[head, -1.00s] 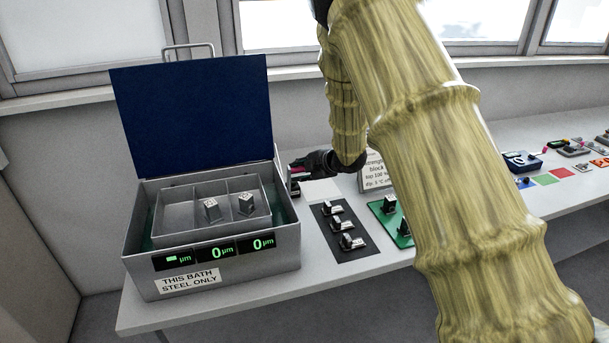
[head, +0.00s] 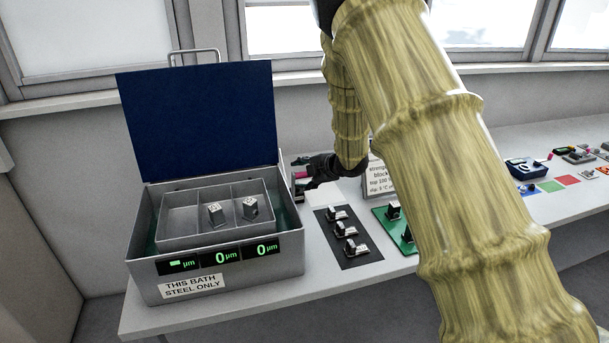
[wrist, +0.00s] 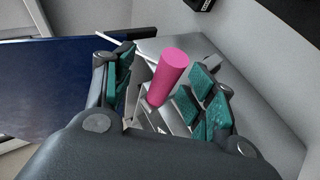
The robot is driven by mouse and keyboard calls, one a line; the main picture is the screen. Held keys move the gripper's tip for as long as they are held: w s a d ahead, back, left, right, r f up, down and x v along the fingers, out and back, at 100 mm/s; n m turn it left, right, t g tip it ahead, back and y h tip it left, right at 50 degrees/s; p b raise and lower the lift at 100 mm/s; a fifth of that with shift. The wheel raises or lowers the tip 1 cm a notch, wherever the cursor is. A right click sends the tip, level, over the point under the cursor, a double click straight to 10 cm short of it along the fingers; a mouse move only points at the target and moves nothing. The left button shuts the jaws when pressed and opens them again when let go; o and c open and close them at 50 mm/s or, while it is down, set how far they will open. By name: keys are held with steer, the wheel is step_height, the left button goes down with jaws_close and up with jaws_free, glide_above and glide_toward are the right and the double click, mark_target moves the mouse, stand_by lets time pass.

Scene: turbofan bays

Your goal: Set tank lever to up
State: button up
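The tank (head: 215,275) is a grey metal box with its blue lid raised, standing on the left of the bench in the head view. Its pink lever handle (head: 301,175) is at the tank's right side. In the wrist view the pink handle (wrist: 168,75) stands between my fingers, with visible gaps on both sides. My gripper (head: 312,173) is open beside the tank's right wall; its teal pads also show in the wrist view (wrist: 165,85). The lever's base is partly hidden, and its exact position is hard to tell.
A divided tray (head: 180,238) with two small metal blocks sits inside the tank. A black mat (head: 365,256) with several metal pieces and a green board (head: 383,214) lie to the right. A sign (head: 378,180) stands behind, partly covered by my arm.

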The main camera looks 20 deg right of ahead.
steer(key=shift+r, duration=0.2)
steer(key=shift+s+d+r, duration=0.35)
steer(key=shift+s, duration=0.1)
steer(key=v, duration=1)
steer(key=shift+s, duration=0.4)
steer(key=shift+d, duration=0.1)
